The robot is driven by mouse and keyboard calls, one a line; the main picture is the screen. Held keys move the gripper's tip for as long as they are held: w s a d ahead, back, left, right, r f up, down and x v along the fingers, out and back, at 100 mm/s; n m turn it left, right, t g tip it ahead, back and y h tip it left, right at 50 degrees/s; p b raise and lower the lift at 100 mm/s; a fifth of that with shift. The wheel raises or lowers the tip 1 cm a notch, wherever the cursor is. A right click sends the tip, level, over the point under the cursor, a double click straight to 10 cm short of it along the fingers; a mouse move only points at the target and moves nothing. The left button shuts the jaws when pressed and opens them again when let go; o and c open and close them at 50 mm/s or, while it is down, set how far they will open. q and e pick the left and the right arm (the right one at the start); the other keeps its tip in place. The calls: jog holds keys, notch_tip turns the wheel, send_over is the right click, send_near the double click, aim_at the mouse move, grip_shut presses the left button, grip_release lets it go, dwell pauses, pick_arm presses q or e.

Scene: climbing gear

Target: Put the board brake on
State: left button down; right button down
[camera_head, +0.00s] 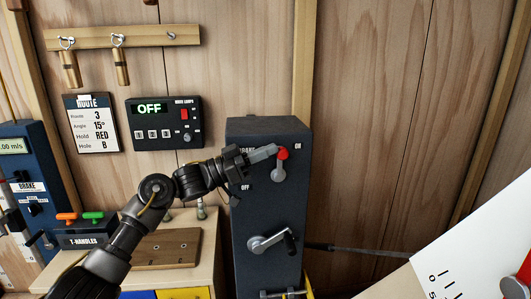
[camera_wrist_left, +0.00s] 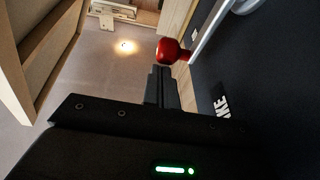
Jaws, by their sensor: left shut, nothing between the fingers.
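The board brake is a lever with a red knob (camera_head: 282,154) on a dark blue cabinet (camera_head: 262,217). The lever points up, leaning slightly right, between an OFF label (camera_head: 245,187) at lower left and an ON label (camera_head: 298,174) at right. My left gripper (camera_head: 274,150) is shut and empty, its tips at the left side of the knob; I cannot tell if they touch. In the left wrist view the red knob (camera_wrist_left: 168,50) is just beyond the closed fingertips (camera_wrist_left: 160,72). The BRAKE label is partly hidden by my gripper. My right gripper is not in view.
A crank handle (camera_head: 268,243) sticks out lower on the cabinet. A display box (camera_head: 165,123) reading OFF and a route card (camera_head: 92,123) hang on the wall at left. Another blue panel (camera_head: 25,170) with a BRAKE label stands far left. A white scaled board (camera_head: 480,255) fills the lower right.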

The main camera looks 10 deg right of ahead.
pick_arm(q)
jog(key=s+a+r+b, duration=0.1)
jog(key=a+r+b, duration=0.1)
jog(key=a, duration=1.2)
jog(key=shift+s+b, duration=0.15)
jog(key=shift+b, duration=0.65)
jog(key=shift+d, duration=0.15)
